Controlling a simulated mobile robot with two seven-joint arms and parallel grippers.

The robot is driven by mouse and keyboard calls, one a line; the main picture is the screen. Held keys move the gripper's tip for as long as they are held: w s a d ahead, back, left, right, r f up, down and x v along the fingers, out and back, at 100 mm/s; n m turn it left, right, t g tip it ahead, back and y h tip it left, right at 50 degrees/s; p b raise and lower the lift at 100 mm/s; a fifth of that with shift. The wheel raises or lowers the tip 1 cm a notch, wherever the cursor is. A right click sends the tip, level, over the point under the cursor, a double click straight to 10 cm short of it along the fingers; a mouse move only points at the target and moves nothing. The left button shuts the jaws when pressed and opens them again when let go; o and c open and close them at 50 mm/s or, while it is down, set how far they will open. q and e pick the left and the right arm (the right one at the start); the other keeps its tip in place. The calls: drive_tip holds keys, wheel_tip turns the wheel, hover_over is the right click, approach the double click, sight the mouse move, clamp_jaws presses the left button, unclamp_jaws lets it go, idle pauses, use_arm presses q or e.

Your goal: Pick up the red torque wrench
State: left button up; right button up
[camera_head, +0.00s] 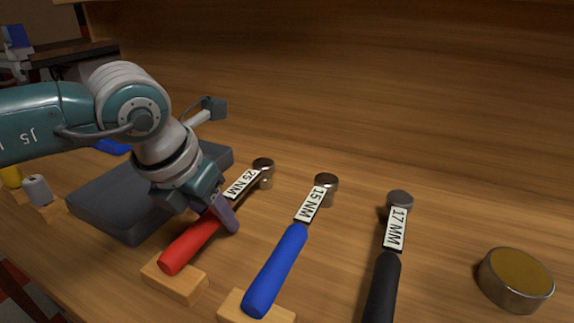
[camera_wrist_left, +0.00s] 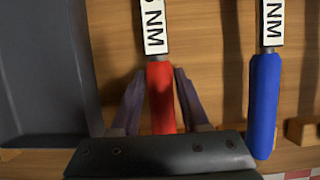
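The red torque wrench (camera_head: 190,246) lies on the table with its red handle end on a small wooden block. Its metal head and "25 NM" label point away from me. My left gripper (camera_head: 224,214) is down at the upper part of the red handle. In the left wrist view, the fingers of my left gripper (camera_wrist_left: 160,76) stand on both sides of the red handle (camera_wrist_left: 160,92), with narrow gaps visible, so it looks open. The lower handle end is hidden there by the gripper body. My right gripper is not in view.
A blue wrench (camera_head: 277,270) labelled "15 NM" lies close on the right, then a black-handled one (camera_head: 382,290) labelled "17 MM". A dark grey tray (camera_head: 105,205) is close on the left. A round metal disc (camera_head: 515,280) sits at far right.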

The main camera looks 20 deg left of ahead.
use_arm(q)
clamp_jaws()
drive_tip(key=shift+r, duration=0.15)
idle(0.4)
